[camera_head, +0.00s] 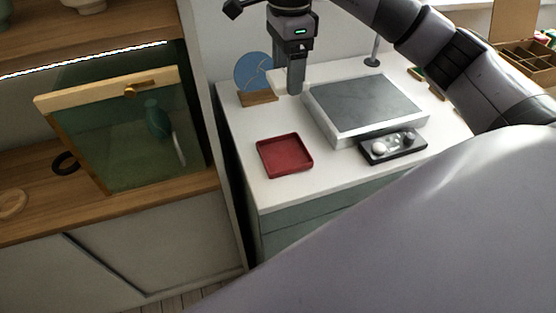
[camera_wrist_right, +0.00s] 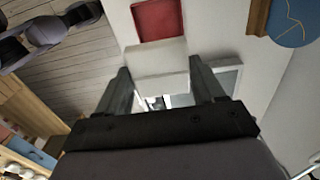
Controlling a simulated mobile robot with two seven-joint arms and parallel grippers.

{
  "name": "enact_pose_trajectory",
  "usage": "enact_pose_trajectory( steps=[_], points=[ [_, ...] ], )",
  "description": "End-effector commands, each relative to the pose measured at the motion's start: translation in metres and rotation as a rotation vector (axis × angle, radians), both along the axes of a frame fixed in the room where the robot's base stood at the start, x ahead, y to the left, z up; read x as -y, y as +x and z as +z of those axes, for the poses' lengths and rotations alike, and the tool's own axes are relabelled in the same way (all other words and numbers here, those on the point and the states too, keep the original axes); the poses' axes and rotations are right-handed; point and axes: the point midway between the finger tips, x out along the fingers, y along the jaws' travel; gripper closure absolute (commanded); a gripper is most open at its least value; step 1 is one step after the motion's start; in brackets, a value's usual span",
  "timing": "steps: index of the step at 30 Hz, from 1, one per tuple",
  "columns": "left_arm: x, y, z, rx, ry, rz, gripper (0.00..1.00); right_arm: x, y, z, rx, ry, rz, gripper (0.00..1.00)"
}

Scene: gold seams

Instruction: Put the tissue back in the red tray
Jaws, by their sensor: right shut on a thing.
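The red tray (camera_head: 285,155) lies empty on the white counter, near its front left edge. It also shows at the top of the right wrist view (camera_wrist_right: 157,18). My right gripper (camera_head: 294,88) is above the back of the counter, behind and above the tray. In the right wrist view, its two fingers (camera_wrist_right: 162,88) are shut on a plain white block-like piece, which I take for the tissue (camera_wrist_right: 158,58). In the head view I cannot clearly make out the tissue against the white wall. My left gripper is not in view.
A blue disc (camera_head: 252,72) on a wooden stand is behind the tray. A grey-topped metal slab (camera_head: 365,103) and a black holder with small items (camera_head: 392,147) are to the right. A glass-fronted case (camera_head: 130,130) stands left. The counter around the tray is clear.

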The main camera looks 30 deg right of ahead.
Motion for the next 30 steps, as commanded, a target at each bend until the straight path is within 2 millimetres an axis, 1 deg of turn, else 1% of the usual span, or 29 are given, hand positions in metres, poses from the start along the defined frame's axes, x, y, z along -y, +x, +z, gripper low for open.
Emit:
enact_pose_trajectory(
  steps=[2, 4, 7, 9, 11, 18, 21, 24, 30],
  points=[
    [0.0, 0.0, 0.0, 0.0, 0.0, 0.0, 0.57, -0.002, 0.0, 0.001, 0.0, -0.001, 0.01, 0.6],
    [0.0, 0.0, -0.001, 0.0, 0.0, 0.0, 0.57, -0.002, 0.0, -0.002, -0.001, -0.002, 0.014, 0.6],
    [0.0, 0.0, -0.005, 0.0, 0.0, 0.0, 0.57, -0.003, 0.0, -0.016, -0.004, -0.001, 0.017, 0.6],
    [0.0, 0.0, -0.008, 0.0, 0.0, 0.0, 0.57, -0.003, 0.0, -0.031, -0.005, -0.001, 0.017, 0.6],
    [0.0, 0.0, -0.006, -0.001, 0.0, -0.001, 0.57, -0.002, -0.001, -0.044, -0.008, -0.003, 0.016, 0.6],
    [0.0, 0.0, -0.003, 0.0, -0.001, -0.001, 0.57, -0.002, -0.001, -0.108, -0.007, -0.002, 0.015, 0.6],
    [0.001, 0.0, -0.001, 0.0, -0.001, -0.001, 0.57, -0.002, -0.001, -0.131, -0.006, -0.003, 0.014, 0.6],
    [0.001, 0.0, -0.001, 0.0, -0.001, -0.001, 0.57, -0.002, -0.001, -0.146, -0.004, -0.002, 0.015, 0.6],
    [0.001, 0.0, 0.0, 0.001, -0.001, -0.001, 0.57, -0.002, 0.0, -0.16, -0.002, -0.001, 0.015, 0.6]
  ],
)
